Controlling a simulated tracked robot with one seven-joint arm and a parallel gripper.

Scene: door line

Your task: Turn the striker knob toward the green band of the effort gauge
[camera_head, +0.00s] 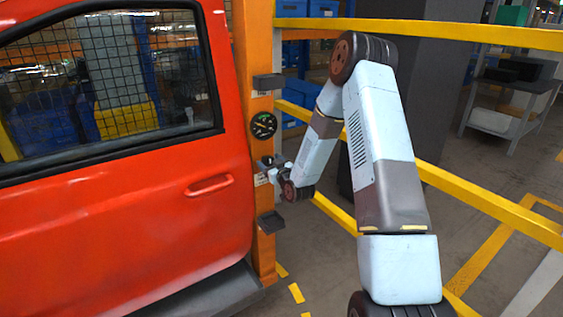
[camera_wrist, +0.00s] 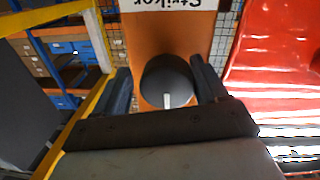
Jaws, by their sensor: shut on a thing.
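The striker knob (camera_wrist: 166,82) is a dark round knob with a white pointer line, on an orange post (camera_wrist: 150,42) in the wrist view. A white label reading "Striker" (camera_wrist: 170,4) shows upside down by it. My gripper (camera_wrist: 163,85) has one finger on each side of the knob and is shut on it. In the head view my gripper (camera_head: 268,168) is at the post, and the knob is mostly hidden there. The round black effort gauge (camera_head: 263,125) is on the post above my gripper. Its needle and green marks are too small to read exactly.
A red vehicle door (camera_head: 130,215) with a handle (camera_head: 209,185) stands left of the post. Dark blocks (camera_head: 268,82) (camera_head: 270,222) stick out of the post above and below my gripper. Yellow rails (camera_head: 480,200) run behind my arm.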

